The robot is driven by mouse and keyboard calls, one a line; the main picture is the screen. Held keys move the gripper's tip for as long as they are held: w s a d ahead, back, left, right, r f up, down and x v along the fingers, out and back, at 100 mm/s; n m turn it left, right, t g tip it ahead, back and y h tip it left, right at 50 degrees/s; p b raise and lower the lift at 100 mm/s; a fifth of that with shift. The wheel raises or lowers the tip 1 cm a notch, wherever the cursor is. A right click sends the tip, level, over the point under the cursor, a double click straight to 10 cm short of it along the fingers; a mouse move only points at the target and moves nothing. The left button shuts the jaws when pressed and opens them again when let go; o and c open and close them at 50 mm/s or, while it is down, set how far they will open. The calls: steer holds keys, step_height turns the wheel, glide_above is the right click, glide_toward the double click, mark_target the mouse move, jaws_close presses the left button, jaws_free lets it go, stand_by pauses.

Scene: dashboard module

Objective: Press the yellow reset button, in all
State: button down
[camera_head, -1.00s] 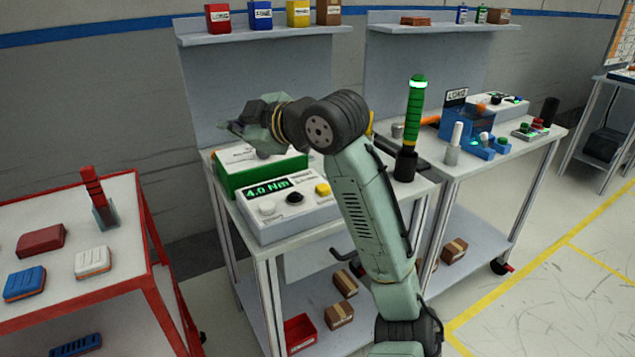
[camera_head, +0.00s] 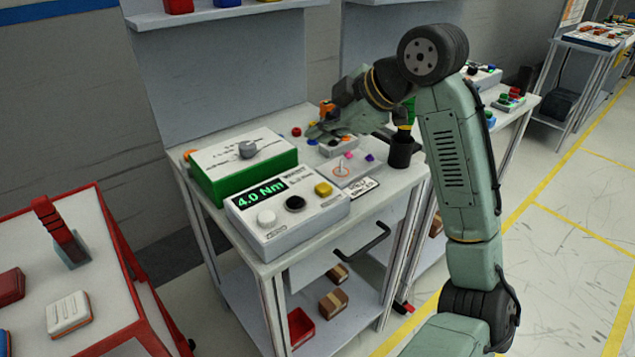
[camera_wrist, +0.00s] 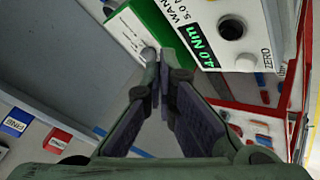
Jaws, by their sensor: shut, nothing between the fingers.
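The yellow button (camera_head: 323,189) sits on the top right of a white module (camera_head: 290,228) in the head view. Beside it are a black knob (camera_head: 295,203), a white knob (camera_head: 266,218) and a green "4.0 Nm" display (camera_head: 262,194). My gripper (camera_head: 312,132) is over the back of the bench, behind the module and apart from the button. In the wrist view my gripper (camera_wrist: 161,76) is shut and empty. That view shows the display (camera_wrist: 200,45) and white knob (camera_wrist: 248,62); the yellow button is not in it.
A green-and-white box (camera_head: 241,162) with a grey knob stands left behind the module. Small parts and a clear tray (camera_head: 352,168) lie to its right, near a black holder (camera_head: 401,150). A red cart (camera_head: 100,250) stands at left. The air above the module is clear.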

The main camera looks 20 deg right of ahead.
mark_target(322, 189)
steer(key=shift+f, duration=0.1)
step_height(322, 189, down, 9)
steer(key=b, duration=0.7)
steer(key=shift+r, duration=0.2)
steer(key=shift+f, duration=0.15)
stand_by(1.0)
steer(key=shift+f, duration=0.25)
steer(key=shift+f+b, duration=0.5)
steer(key=shift+f, duration=0.05)
stand_by(0.6)
stand_by(0.4)
steer(key=shift+r+p, duration=0.8)
steer(key=shift+r, duration=0.15)
